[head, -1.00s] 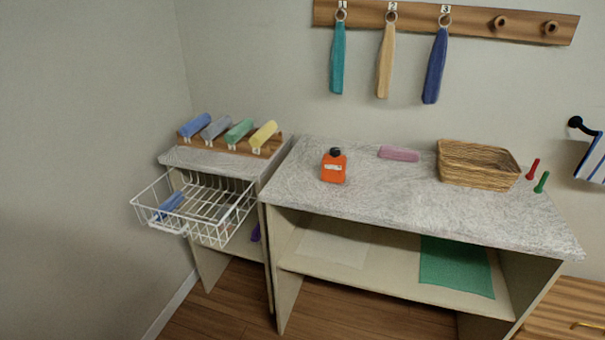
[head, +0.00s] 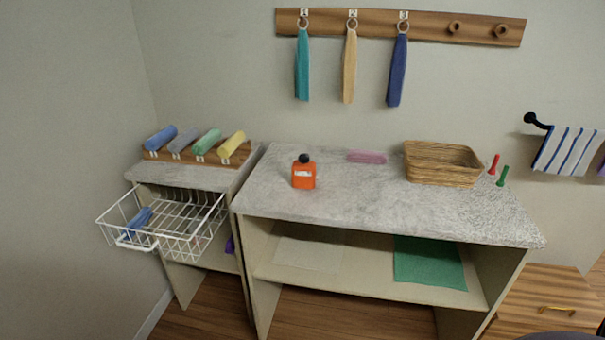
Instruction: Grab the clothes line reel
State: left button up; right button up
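I cannot make out a thing that is clearly a clothes line reel. A small orange container (head: 304,175) with a black round top and a white label stands upright on the grey worktop (head: 350,205), left of its middle; whether it is the reel I cannot tell. Neither of my grippers is recognisable in the head view. A dark curved shape shows at the bottom right edge, too cut off to identify.
A pink rolled cloth (head: 367,157), a wicker basket (head: 442,163) and red (head: 494,164) and green pegs (head: 502,176) are on the worktop. A wire basket (head: 165,225) juts out at left. A wooden drawer unit (head: 540,300) stands at lower right.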

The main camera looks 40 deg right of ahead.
aim_at(300, 173)
jog(key=i+l+z, duration=0.1)
jog(key=l+z, duration=0.15)
jog(key=l, duration=0.15)
jog(key=i+j+z, duration=0.35)
jog(key=i+z, duration=0.2)
jog(key=i, duration=0.2)
